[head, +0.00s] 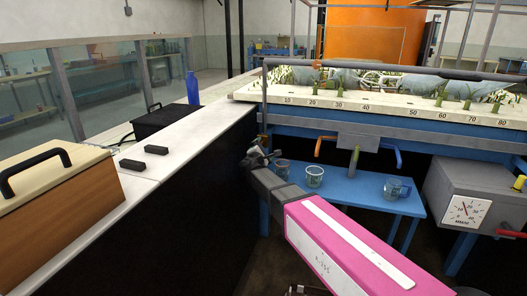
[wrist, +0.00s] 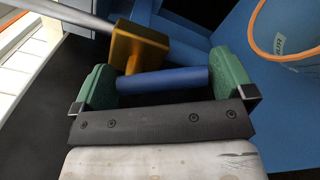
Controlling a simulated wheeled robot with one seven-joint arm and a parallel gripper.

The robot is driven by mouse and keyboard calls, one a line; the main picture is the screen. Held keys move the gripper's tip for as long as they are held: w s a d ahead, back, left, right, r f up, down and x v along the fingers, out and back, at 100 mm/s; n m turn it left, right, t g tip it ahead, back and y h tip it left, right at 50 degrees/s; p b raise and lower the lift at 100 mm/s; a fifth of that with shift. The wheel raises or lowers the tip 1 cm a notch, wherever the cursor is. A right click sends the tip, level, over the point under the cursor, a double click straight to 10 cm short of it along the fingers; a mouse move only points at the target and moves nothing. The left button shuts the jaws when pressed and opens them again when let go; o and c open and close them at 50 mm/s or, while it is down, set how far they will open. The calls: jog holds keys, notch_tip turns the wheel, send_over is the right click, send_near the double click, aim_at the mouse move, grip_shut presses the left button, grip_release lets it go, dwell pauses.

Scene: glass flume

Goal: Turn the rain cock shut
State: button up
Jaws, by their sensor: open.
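In the wrist view, a cock with a brass-coloured block (wrist: 139,46) and a blue lever (wrist: 165,79) sits in front of my gripper (wrist: 166,83). A grey pipe (wrist: 70,15) runs to the block from the upper left. The green finger pads are apart, one near each end of the lever, which lies across the gap. I cannot tell whether they touch it. In the head view my gripper (head: 258,157) is at the left end of the blue flume stand, below an upright grey pipe (head: 264,100). The cock is hardly visible there, hidden by the gripper.
A blue low table (head: 350,190) holds several cups, including a white one (head: 314,177) and a glass mug (head: 396,188). An orange handle (head: 326,141) and a blue handle (head: 398,157) hang under the flume. A grey box with a dial (head: 465,211) stands right. A white counter (head: 190,135) runs left.

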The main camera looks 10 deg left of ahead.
jog(key=shift+w, duration=0.15)
jog(key=c, duration=1.1)
jog(key=shift+o, duration=0.2)
jog(key=shift+m, duration=0.3)
jog(key=m, duration=0.3)
jog(key=shift+a+f, duration=0.3)
jog(key=shift+a, duration=0.05)
jog(key=shift+a+f+m, duration=0.1)
jog(key=shift+a+m, duration=0.1)
jog(key=shift+m, duration=0.6)
jog(key=shift+a+f+m, duration=0.1)
jog(key=shift+a+m, duration=0.05)
jog(key=shift+m, duration=0.65)
